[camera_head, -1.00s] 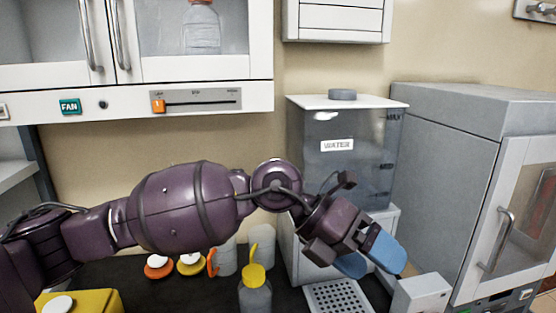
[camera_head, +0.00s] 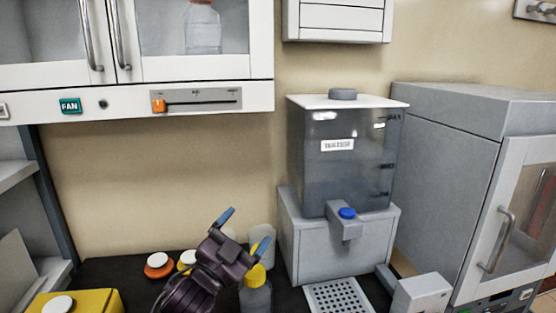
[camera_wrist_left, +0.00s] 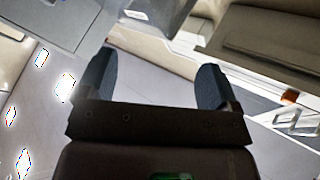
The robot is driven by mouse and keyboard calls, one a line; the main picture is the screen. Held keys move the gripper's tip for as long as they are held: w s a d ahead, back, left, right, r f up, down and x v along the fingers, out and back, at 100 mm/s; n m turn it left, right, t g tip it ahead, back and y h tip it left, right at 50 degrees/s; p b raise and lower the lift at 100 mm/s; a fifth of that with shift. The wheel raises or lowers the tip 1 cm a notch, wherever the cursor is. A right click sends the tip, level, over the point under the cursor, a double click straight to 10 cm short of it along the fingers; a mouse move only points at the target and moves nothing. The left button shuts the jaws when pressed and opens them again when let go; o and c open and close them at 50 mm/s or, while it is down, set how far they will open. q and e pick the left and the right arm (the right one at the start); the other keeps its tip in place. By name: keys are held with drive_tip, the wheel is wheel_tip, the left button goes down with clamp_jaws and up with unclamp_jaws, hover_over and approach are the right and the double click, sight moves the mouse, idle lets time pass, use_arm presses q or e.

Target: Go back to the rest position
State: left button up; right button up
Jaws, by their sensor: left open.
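My left gripper (camera_head: 243,232) is at the lower middle of the head view, a purple arm with two blue fingertips spread apart and nothing between them. It is in front of the yellow-capped bottle (camera_head: 256,294) and hides part of it; I cannot tell if they touch. In the left wrist view the two dark blue fingers (camera_wrist_left: 155,82) stand wide apart with an empty gap. My right gripper does not show.
A water tank (camera_head: 345,165) with a blue-buttoned tap (camera_head: 347,213) stands over a perforated drip tray (camera_head: 338,297). A grey cabinet (camera_head: 445,170) is at the right. A white cabinet (camera_head: 190,68) hangs above.

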use_arm(q)
drive_tip(key=s+a+f+n+g+y, duration=0.1)
drive_tip(key=s+a+f+n+y, duration=0.25)
drive_tip(key=a+f, duration=0.4)
drive_tip(key=s+a+f+n+g+y, duration=0.1)
drive_tip(key=s+a+f+n+y, duration=0.3)
drive_tip(key=f, duration=0.7)
drive_tip(key=s+a+f+n+g+y, duration=0.2)
drive_tip(key=s+a+f, duration=0.2)
drive_tip(key=s+f, duration=0.4)
drive_tip(key=s+a+f+n+g+y, duration=0.2)
drive_tip(key=s+a+f, duration=0.3)
drive_tip(key=s+f, duration=0.3)
drive_tip(key=s, duration=0.2)
drive_tip(key=shift+s+a+f+n+g, duration=0.2)
drive_tip(key=shift+s+f+n+g, duration=0.1)
drive_tip(key=shift+n+g, duration=0.1)
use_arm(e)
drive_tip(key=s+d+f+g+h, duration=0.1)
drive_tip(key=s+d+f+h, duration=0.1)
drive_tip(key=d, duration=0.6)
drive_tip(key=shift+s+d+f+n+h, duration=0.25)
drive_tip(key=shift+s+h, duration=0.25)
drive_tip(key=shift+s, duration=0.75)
